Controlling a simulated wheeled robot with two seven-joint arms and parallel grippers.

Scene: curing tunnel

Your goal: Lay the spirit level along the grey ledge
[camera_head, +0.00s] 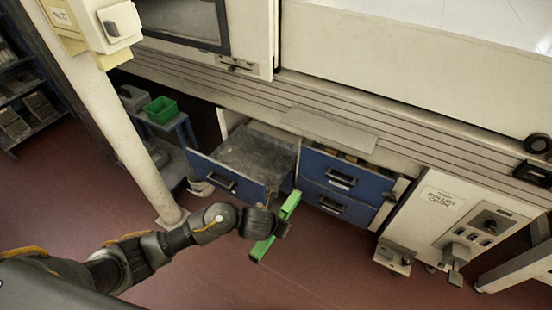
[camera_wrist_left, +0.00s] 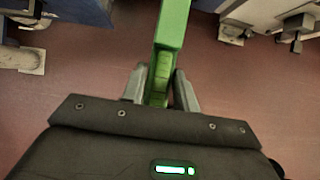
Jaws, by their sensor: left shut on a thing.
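The green spirit level (camera_head: 290,206) is held in my left gripper (camera_head: 279,228). In the head view it slants from upper right to lower left, above the red floor and in front of the blue drawers. In the left wrist view the level (camera_wrist_left: 172,25) runs up and away between the two fingers of the gripper (camera_wrist_left: 159,88), which are shut on it. The grey ledge (camera_head: 330,128) is a bare flat strip on the slatted front, beyond the level and above the drawers. The level is apart from it. My right gripper is not in view.
An open blue drawer (camera_head: 228,178) juts out just beyond the level. Closed blue drawers (camera_head: 335,204) stand to its right, then a pale control cabinet (camera_head: 450,222). A pale post (camera_head: 125,140) rises at left. A green bin (camera_head: 160,109) sits on a blue stand.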

